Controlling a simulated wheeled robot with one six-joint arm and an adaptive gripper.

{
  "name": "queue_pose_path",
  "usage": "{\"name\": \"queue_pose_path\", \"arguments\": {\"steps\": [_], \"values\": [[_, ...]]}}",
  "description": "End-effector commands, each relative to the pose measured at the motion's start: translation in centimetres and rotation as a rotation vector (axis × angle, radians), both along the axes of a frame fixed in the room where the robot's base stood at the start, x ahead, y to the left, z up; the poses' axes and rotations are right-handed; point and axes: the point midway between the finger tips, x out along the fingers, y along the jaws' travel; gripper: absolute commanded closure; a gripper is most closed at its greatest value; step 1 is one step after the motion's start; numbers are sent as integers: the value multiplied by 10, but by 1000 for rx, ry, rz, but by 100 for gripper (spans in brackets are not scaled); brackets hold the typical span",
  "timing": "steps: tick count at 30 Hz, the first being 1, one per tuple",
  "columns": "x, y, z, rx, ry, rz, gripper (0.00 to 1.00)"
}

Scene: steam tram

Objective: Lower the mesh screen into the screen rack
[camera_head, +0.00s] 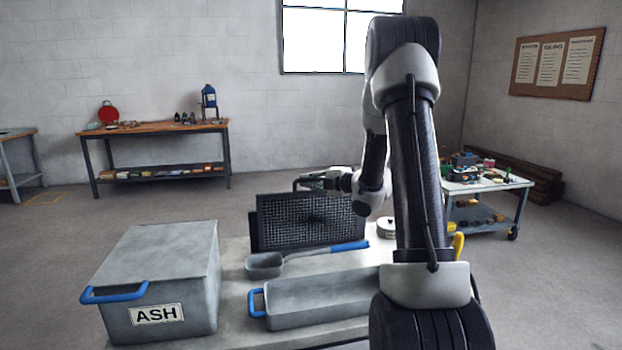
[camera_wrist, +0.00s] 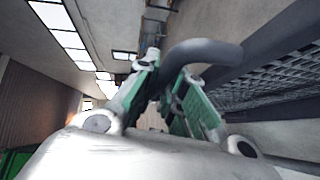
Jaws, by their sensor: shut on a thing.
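The mesh screen (camera_head: 305,222), a dark grid in a black frame, stands upright over the back of the pale table in the head view. Its mesh also shows at the right of the wrist view (camera_wrist: 270,85). My gripper (camera_head: 318,182) is at its top edge, shut on its dark curved handle (camera_wrist: 205,50), which passes between the green-padded fingers (camera_wrist: 172,80). A dark upright piece (camera_head: 253,230), perhaps part of the screen rack, shows at the screen's left edge. The rest of the rack is hidden, and I cannot tell whether the screen's lower edge is inside it.
On the table (camera_head: 237,262), a blue-handled scoop (camera_head: 265,265) lies in front of the screen. A grey bin (camera_head: 325,297) stands nearer, and a lidded ASH box (camera_head: 160,280) stands left. A small white container (camera_head: 386,228) is right of the screen, partly behind my arm.

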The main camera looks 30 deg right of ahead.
Motion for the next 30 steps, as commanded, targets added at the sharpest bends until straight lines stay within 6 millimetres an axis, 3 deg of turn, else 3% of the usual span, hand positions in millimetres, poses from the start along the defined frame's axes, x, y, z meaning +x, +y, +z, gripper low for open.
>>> {"name": "queue_pose_path", "arguments": {"steps": [9, 10, 13, 14, 23, 30], "values": [[0, 0, 1, 0, -4, 0, 100], [0, 0, 1, 0, -4, 1, 83], [0, 0, 0, 0, -3, 0, 65], [0, 0, 0, 0, -3, 0, 63], [-2, -1, -2, 1, 4, -1, 63], [-36, -17, 5, 1, 1, -6, 63]]}}
